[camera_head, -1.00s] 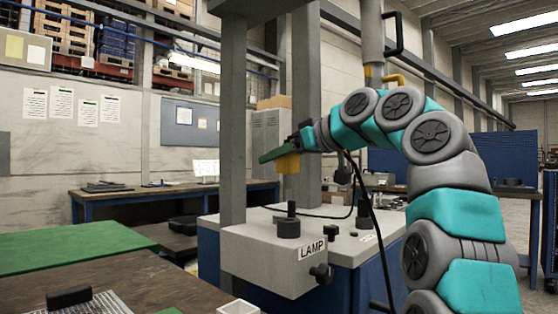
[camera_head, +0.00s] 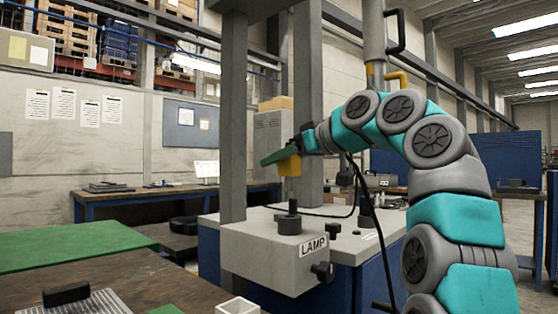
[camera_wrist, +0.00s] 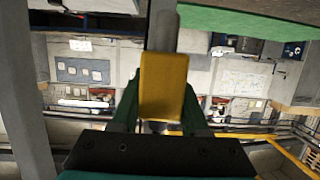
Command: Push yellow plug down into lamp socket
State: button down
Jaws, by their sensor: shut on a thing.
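The yellow plug (camera_head: 289,166) is held upright, its grey shaft pointing down. It also fills the middle of the wrist view (camera_wrist: 163,85). My gripper (camera_head: 284,157) is shut on it, with green fingers on both sides in the wrist view. The lamp socket (camera_head: 289,225) is a short dark cylinder with a narrower dark neck, on top of the pale box labelled LAMP (camera_head: 270,250). The plug is above the socket, its yellow body clearly apart from it. Whether the shaft tip touches or enters the neck cannot be told.
Grey uprights (camera_head: 233,120) stand close to the left of and behind the plug. A black cable (camera_head: 368,205) hangs on the right of the box. A dark knob (camera_head: 322,271) sticks out of the box front. A green-topped table (camera_head: 70,235) is at left.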

jog(key=shift+f+b, duration=1.65)
jog(key=shift+f, duration=0.3)
jog(key=shift+f+b, duration=1.95)
jog(key=shift+f, duration=0.05)
jog(key=shift+c, duration=1.6)
grip_release()
jog(key=shift+d, duration=0.1)
jog(key=v, duration=0.7)
jog(key=shift+s+d+r, duration=0.15)
jog(key=shift+s+d, duration=0.1)
